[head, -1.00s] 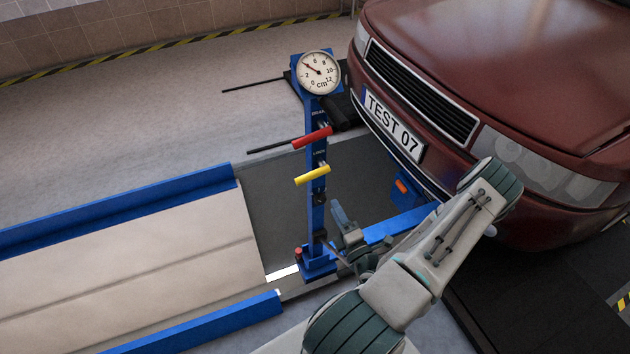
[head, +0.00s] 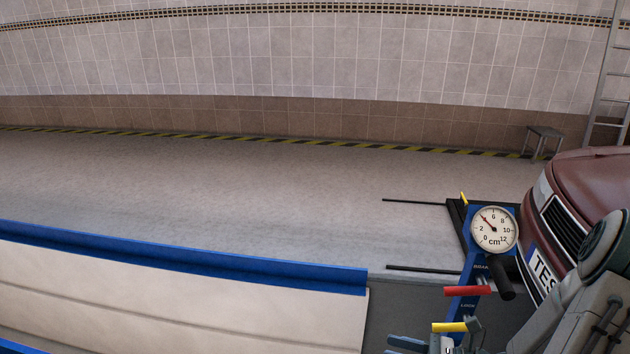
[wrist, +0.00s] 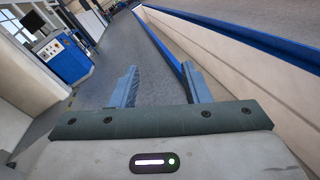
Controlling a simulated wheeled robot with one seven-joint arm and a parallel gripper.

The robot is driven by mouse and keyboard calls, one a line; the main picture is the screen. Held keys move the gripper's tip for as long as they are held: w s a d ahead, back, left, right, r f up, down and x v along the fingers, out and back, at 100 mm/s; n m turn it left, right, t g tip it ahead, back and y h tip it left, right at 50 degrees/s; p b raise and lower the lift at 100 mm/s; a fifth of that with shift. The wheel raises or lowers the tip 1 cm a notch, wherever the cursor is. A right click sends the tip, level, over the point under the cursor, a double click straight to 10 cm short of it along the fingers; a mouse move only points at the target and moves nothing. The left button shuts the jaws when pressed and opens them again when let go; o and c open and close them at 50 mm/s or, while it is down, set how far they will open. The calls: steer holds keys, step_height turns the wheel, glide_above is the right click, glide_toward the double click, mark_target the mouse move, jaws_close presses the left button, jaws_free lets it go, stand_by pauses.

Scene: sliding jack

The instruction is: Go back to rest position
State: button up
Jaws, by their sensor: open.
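My gripper (wrist: 159,72) is open in the wrist view, its two blue-grey fingers well apart with only floor and a blue rail seen between them. In the head view its fingers (head: 408,343) show at the bottom edge, partly cut off, just left of the jack's yellow handle as seen. My arm (head: 575,315) runs up at the lower right, in front of the car. The blue jack post (head: 463,302) carries a round cm gauge (head: 494,229), a red handle (head: 467,291) and a yellow handle (head: 449,327). The jack's base is out of view.
A dark red car (head: 590,180) stands at the right. A blue-edged platform (head: 180,258) lies at the left. Open floor (head: 220,190) reaches to the tiled wall, with a stool (head: 543,138) by it. A blue cabinet (wrist: 65,60) shows in the wrist view.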

steer(key=s+a+r+n+g+h+p, duration=0.2)
steer(key=s+a+r+n+g+h, duration=0.45)
steer(key=n, duration=0.75)
steer(key=s+d+r+n+t+h+p, duration=0.1)
steer(key=d+r+n+t+h+p, duration=0.1)
steer(key=r+n+h, duration=0.7)
step_height(320, 180, up, 3)
steer(key=d+n+p, duration=0.1)
steer(key=d+n, duration=0.1)
steer(key=n, duration=0.1)
steer(key=shift+s+d+r+n+t+h, duration=0.2)
steer(key=shift+s+n+t+h, duration=0.1)
steer(key=shift+n+t+h, duration=0.1)
